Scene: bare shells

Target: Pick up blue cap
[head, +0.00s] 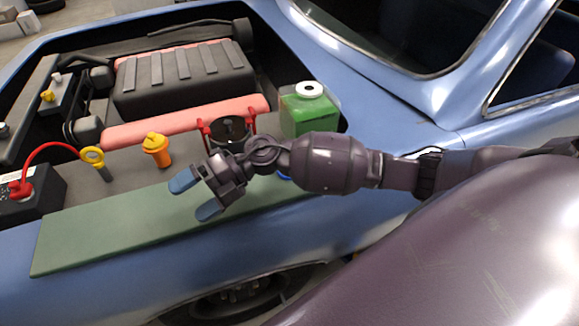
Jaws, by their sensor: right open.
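A small patch of blue (284,177), likely the blue cap, shows just below my right forearm, at the upper edge of the green mat (120,230). Most of it is hidden behind the arm, so its shape cannot be told. My right gripper (196,195) is open and empty, with its two blue-grey fingertips apart and pointing left over the mat. The blue patch is to the right of the fingertips, below the wrist. My left gripper is not in view.
A green container (308,112) with a white top stands behind my right arm. A black cylinder in a red holder (228,131), an orange cap (157,149) and a yellow dipstick ring (92,156) stand in the engine bay. The mat's left part is clear.

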